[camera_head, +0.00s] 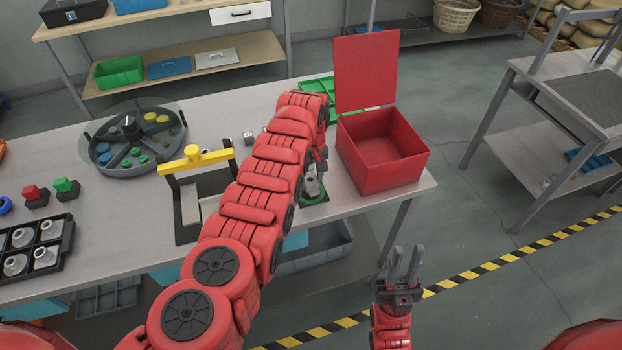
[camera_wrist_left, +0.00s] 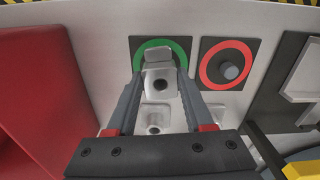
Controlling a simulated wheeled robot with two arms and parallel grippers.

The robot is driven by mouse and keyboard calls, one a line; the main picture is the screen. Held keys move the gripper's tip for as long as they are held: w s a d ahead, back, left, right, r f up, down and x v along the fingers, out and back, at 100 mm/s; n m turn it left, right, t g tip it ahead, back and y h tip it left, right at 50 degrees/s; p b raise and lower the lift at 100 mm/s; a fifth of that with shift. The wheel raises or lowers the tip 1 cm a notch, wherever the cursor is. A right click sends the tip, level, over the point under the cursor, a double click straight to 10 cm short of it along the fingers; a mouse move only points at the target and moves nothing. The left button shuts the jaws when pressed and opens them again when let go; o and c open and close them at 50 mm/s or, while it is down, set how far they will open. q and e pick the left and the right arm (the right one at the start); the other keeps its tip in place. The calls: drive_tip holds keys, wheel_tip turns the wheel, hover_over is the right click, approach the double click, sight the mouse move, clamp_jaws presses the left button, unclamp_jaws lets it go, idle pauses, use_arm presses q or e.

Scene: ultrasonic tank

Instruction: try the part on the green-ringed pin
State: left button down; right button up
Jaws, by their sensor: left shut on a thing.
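My left gripper (camera_wrist_left: 161,76) is shut on a pale grey metal part (camera_wrist_left: 160,84) with a dark round hole, held between its fingers. In the head view the part (camera_head: 312,184) shows just past my left arm, over the green ring (camera_head: 316,199) near the table's front edge. In the left wrist view the green ring (camera_wrist_left: 181,47) lies behind the part. Its pin is hidden, and I cannot tell whether the part sits around it. The red-ringed pin (camera_wrist_left: 230,71) stands bare beside it. My right gripper (camera_head: 402,268) is open and empty, off the table's front.
A red box (camera_head: 389,178) with its lid up stands right of the green ring. A yellow-handled fixture (camera_head: 195,160), a round divided tray (camera_head: 137,158) and a black tray of metal parts (camera_head: 70,228) stand to the left. My left arm hides the table's middle.

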use_arm(q)
drive_tip(key=shift+f+b, duration=0.3)
idle(0.5)
drive_tip(key=shift+r, duration=0.1)
idle(1.0)
drive_tip(key=shift+r+p, duration=0.45)
drive_tip(key=shift+r, duration=0.1)
drive_tip(key=shift+f, duration=0.15)
drive_tip(key=shift+f, duration=0.15)
drive_tip(key=shift+b, duration=0.35)
idle(0.8)
